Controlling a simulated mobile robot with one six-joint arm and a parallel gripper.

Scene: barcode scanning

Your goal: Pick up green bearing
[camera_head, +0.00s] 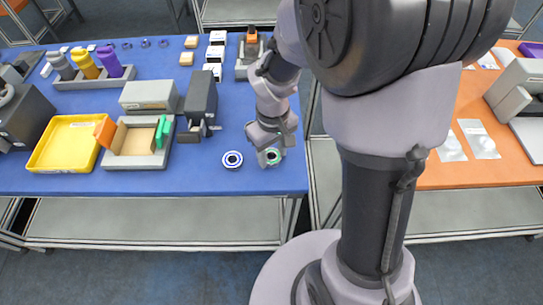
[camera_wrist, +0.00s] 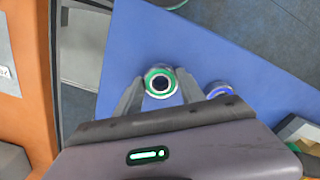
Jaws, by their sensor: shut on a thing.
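The green bearing (camera_head: 272,156) is a small ring with a green band, near the front right corner of the blue table. In the wrist view the green bearing (camera_wrist: 160,82) shows between the two fingertips. My gripper (camera_head: 270,149) reaches down over it and is shut on it; in the wrist view the fingers of my gripper (camera_wrist: 160,88) are on either side of the ring. Whether the bearing touches the table, I cannot tell.
A blue-banded bearing (camera_head: 232,159) lies just left of my gripper, also in the wrist view (camera_wrist: 219,89). A black-grey device (camera_head: 201,100), a grey tray (camera_head: 135,163) and a yellow tray (camera_head: 45,163) stand further left. An orange table (camera_head: 443,178) is across a gap to the right.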

